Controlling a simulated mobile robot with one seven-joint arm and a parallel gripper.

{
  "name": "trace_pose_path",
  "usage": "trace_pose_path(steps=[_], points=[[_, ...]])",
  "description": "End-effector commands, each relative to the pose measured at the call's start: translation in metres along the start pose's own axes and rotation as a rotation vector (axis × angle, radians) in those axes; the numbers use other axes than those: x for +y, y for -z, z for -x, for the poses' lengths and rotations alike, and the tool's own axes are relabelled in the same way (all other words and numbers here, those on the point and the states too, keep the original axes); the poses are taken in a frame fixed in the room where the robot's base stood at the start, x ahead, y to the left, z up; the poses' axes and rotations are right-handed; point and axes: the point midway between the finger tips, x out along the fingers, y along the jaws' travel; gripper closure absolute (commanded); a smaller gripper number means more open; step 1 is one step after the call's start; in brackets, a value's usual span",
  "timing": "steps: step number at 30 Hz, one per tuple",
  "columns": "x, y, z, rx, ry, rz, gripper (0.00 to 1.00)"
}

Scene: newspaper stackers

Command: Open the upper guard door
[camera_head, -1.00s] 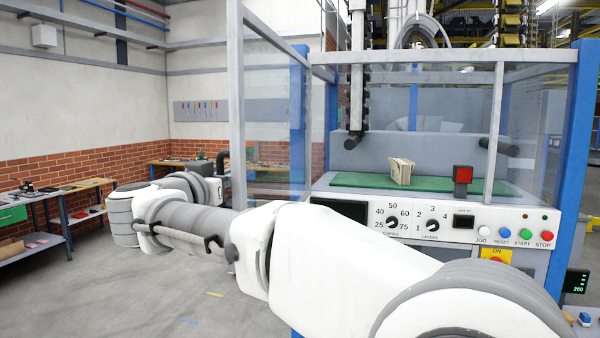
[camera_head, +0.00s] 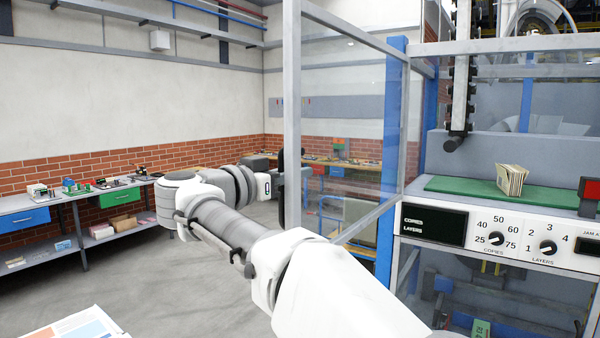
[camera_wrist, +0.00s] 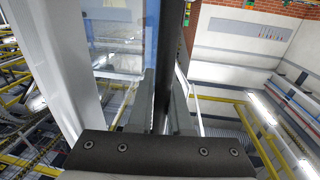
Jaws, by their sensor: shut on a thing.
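The upper guard door (camera_head: 345,125), a clear panel in a grey frame, stands swung outward from the blue post at the left of the machine's opening. My gripper (camera_wrist: 163,85) is shut on a dark upright bar, the door handle (camera_wrist: 175,45), in the wrist view. The door's grey frame runs beside it on the left of that view. In the head view my arm reaches to the door's free edge, where the gripper is small and partly hidden behind the frame.
Inside the machine, a bundle of papers (camera_head: 511,180) rests on a green bed (camera_head: 455,188). The control panel (camera_head: 500,236) is below. A workbench (camera_head: 75,197) with small items lines the left wall. Open floor lies between the bench and my arm.

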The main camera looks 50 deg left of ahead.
Motion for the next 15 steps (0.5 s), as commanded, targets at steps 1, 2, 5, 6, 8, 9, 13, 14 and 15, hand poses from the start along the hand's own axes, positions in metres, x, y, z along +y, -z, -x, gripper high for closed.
trace_pose_path(steps=[1,2,5,6,8,9,13,14,15], points=[[-0.0046,-0.0088,0.0033,-0.014,0.009,0.008,1.00],[-0.0048,-0.0092,0.0035,-0.014,0.010,0.009,1.00],[-0.0055,-0.0103,0.0039,-0.015,0.012,0.010,0.77],[-0.0055,-0.0103,0.0039,-0.015,0.012,0.010,0.70],[-0.0050,-0.0094,0.0035,-0.013,0.011,0.009,0.59],[-0.0047,-0.0087,0.0033,-0.013,0.010,0.009,0.53],[-0.0038,-0.0070,0.0026,-0.010,0.009,0.007,0.53],[-0.0036,-0.0067,0.0025,-0.010,0.008,0.006,0.53],[-0.0035,-0.0064,0.0024,-0.010,0.008,0.006,0.53]])
